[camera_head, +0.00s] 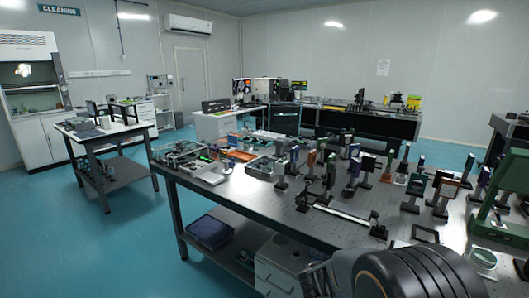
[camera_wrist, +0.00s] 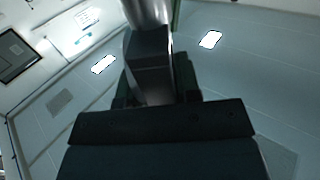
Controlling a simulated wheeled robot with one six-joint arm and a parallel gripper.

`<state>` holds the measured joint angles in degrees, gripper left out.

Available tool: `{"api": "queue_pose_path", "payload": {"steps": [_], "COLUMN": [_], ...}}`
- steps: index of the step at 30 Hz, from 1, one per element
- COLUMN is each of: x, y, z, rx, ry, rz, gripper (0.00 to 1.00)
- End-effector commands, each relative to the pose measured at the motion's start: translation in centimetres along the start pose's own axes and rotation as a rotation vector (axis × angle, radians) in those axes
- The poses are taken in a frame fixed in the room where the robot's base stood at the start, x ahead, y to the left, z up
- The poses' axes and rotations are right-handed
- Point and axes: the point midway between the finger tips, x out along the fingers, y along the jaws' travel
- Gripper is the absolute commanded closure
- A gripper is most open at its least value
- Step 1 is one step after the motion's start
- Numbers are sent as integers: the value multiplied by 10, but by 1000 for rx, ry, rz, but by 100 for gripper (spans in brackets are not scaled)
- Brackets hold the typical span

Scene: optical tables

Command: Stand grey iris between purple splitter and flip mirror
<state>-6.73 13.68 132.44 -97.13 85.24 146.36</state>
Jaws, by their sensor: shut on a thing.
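In the wrist view my gripper (camera_wrist: 155,103) shows as dark jaw parts, shut on a dark grey block (camera_wrist: 150,62) with a shiny metal cylinder (camera_wrist: 148,12) above it. This may be the grey iris, but its opening does not show. In the head view my arm crosses the bottom right and the gripper is not visible. Several post-mounted optics stand on the perforated optical table (camera_head: 300,212). One is a blue-purple mount (camera_head: 354,168) near the middle; I cannot tell if it is the purple splitter. I cannot pick out the flip mirror.
A long rail (camera_head: 341,212) lies near the table's front edge. Circuit boards and trays (camera_head: 190,160) crowd the left end. A green machine (camera_head: 500,195) stands at the right. A dark square frame (camera_head: 426,233) lies near the front. Bare table shows left of the rail.

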Motion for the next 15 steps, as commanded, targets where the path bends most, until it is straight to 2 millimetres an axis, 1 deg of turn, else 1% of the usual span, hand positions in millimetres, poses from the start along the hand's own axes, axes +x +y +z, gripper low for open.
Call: {"api": "queue_pose_path", "payload": {"steps": [1, 3, 15], "x": [-10, -21, -76], "y": [-8, -16, -58], "z": [9, 20, 76], "rx": [-5, -3, -2], "ry": [2, 1, 2], "rz": [-34, -72, -266], "gripper": [100, 100, 100]}}
